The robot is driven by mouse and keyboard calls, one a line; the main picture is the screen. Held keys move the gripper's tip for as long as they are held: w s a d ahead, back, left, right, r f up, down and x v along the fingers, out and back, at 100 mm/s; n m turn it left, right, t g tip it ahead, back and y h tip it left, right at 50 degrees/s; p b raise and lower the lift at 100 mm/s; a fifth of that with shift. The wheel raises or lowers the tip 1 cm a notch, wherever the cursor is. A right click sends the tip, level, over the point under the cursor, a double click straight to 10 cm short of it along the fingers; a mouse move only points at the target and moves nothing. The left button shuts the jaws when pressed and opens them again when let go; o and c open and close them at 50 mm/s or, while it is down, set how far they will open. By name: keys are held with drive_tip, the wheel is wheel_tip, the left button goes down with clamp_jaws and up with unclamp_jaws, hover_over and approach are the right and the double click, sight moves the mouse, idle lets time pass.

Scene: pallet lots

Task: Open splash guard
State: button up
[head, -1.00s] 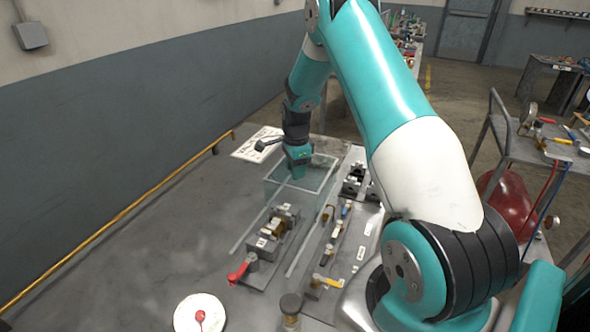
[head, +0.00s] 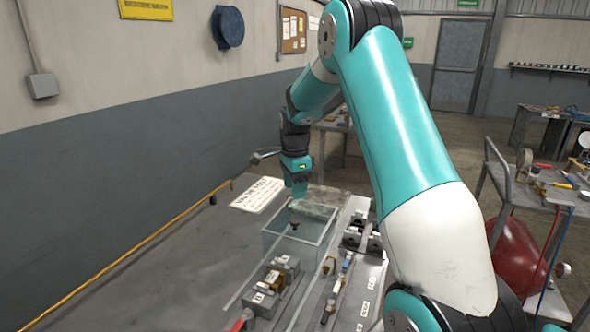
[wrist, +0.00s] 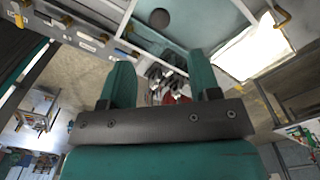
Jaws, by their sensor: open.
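The splash guard (head: 276,247) is a clear, box-like cover with pale edges at the far end of two rails on the bench. A small dark knob (head: 294,225) shows at it; a dark round spot, perhaps the same knob, shows at the top of the wrist view (wrist: 160,18). My gripper (head: 298,192) is above the guard, apart from it. In the wrist view my gripper (wrist: 160,82) has its two teal fingers spread, with nothing between them. The guard's near side is partly see-through, and its contact with the rails is unclear.
Grey clamp blocks (head: 272,284) with a brass part stand between the rails, nearer me. Levers and black fittings (head: 362,238) line the right side. A white printed sheet (head: 257,194) lies behind left. The bench at left is clear, bounded by a yellow pipe (head: 110,262).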

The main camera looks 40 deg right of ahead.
wheel_tip(320, 180, up, 7)
drive_tip(key=shift+b, duration=0.4)
drive_tip(key=s+a+r+n+y, duration=0.1)
drive_tip(key=s+a+n, duration=0.2)
drive_tip(key=a+n, duration=0.35)
drive_tip(key=s+a+r+n+t, duration=0.1)
drive_tip(key=s+a+n, duration=0.25)
drive_tip(key=a, duration=0.55)
drive_tip(key=s+a+r+n+y, duration=0.1)
drive_tip(key=s+a+r+n, duration=0.15)
drive_tip(key=a+n, duration=0.45)
drive_tip(key=s+a+f+n+y, duration=0.1)
drive_tip(key=s+a+n, duration=0.5)
drive_tip(key=s, duration=0.3)
drive_tip(key=s+a+f+n+g+y, duration=0.1)
drive_tip(key=s+a+n, duration=0.5)
drive_tip(key=s, duration=0.3)
drive_tip(key=shift+s+a+n, duration=0.2)
drive_tip(key=shift+a+n, duration=0.1)
drive_tip(key=shift+n, duration=0.1)
